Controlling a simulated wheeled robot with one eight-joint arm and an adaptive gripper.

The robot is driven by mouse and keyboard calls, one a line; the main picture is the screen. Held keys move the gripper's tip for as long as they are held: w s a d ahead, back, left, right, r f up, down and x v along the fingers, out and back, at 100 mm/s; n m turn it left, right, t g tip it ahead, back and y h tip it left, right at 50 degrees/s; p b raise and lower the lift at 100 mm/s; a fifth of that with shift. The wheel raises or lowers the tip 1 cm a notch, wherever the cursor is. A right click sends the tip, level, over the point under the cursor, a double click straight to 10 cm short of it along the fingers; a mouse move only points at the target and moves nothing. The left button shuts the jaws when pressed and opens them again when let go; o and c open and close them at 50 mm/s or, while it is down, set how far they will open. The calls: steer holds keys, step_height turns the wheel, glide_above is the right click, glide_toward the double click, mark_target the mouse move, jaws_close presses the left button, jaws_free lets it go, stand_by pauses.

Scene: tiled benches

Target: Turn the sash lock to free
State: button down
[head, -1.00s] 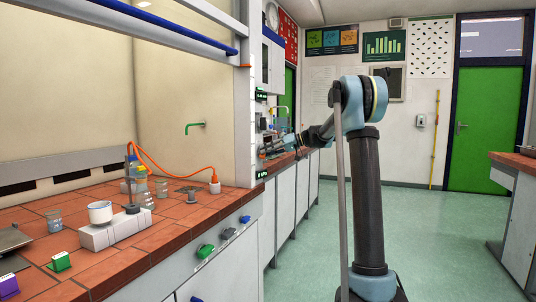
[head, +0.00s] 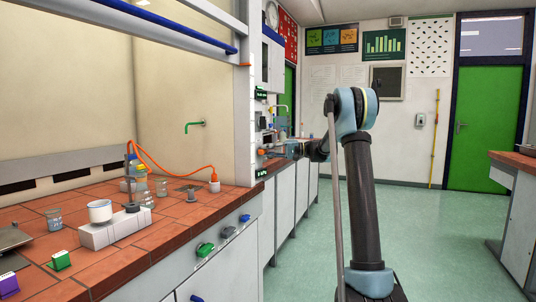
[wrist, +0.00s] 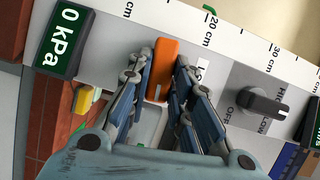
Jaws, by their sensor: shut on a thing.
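The orange handle (wrist: 161,70), which looks like the sash lock, is on the pale scaled post of the fume hood in the wrist view. My gripper (wrist: 164,62) has its fingers on either side of the handle and is shut on it. The handle points along the fingers, across the post. A small white label beside it is mostly hidden by the right finger. In the head view my gripper (head: 280,150) is small at the post, with the orange handle (head: 262,152) at its left.
A dark HIGH/LOW/OFF knob (wrist: 262,103) is close to the right of my gripper. A 0 kPa display (wrist: 68,38) and a yellow handle (wrist: 85,100) are to the left. The tiled bench (head: 165,235) holds glassware and a white block. The green floor (head: 440,240) is clear.

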steer(key=shift+w+f+m, duration=0.1)
steer(key=shift+f+m, duration=0.05)
steer(key=shift+m, duration=0.35)
steer(key=c, duration=1.4)
jaws_free()
steer(key=shift+f, duration=0.1)
steer(key=shift+c, duration=0.2)
steer(key=d, duration=1.2)
steer(key=shift+w, duration=0.3)
